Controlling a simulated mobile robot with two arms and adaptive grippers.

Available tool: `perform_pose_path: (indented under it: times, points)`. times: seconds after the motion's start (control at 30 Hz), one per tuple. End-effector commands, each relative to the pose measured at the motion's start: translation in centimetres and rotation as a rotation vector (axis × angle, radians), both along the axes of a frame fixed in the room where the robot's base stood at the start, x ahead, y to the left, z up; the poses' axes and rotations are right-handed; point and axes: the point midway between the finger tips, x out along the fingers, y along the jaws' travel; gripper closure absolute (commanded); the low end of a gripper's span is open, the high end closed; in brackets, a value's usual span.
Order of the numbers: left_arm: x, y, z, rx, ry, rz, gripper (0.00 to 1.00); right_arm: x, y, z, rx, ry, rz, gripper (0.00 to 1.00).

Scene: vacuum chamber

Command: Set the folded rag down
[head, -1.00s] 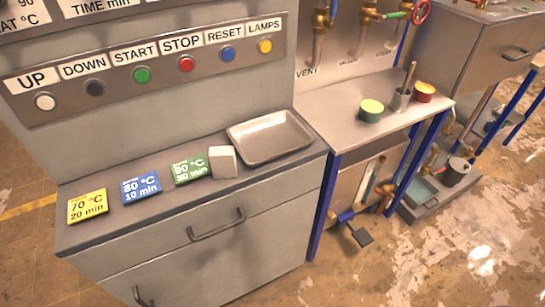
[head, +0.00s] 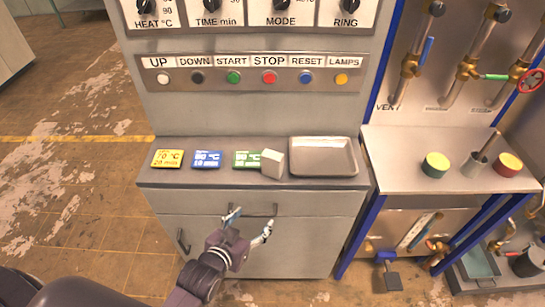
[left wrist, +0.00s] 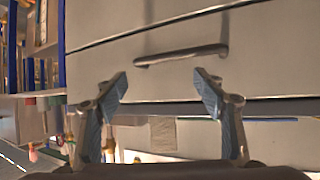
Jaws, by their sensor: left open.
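A small pale block-shaped thing (head: 272,163), which looks like the folded rag, stands on the grey counter (head: 320,183). It is between the green card and the metal tray and covers the card's right edge. A pale square in the left wrist view (left wrist: 163,133) may be the same thing. My left gripper (head: 250,224) is in front of the upper drawer, below the counter edge. Its fingers are spread with nothing between them, and the left wrist view shows them (left wrist: 160,90) apart before the drawer handle. My right gripper is not in view.
A metal tray (head: 324,139) lies right of the block, empty. Yellow (head: 167,159), blue (head: 207,160) and green (head: 245,159) cards lie to its left. A drawer handle (head: 258,210) juts out behind my gripper. A side table (head: 400,170) holds two round tins and a cup.

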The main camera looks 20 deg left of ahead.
Motion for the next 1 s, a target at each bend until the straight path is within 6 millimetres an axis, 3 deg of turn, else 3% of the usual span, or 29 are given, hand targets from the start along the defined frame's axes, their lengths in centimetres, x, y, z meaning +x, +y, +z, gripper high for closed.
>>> perform_pose_path:
  times: [0.03,0.2,0.5,0.67,1.0]
  points:
    - [0.8,0.0,1.7,-0.008,-0.056,0.002,0.36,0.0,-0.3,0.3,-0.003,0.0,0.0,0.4]
    - [2.9,0.0,4.8,-0.034,-0.223,0.004,0.36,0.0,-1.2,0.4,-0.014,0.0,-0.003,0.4]
    - [4.5,0.0,9.6,-0.069,-0.458,0.003,0.36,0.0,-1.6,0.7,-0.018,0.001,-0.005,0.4]
    - [5.5,-0.1,10.5,-0.074,-0.493,0.002,0.36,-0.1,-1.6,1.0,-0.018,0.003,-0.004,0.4]
    - [9.4,-1.2,11.0,-0.076,-0.491,0.003,0.36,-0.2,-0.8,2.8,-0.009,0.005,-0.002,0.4]
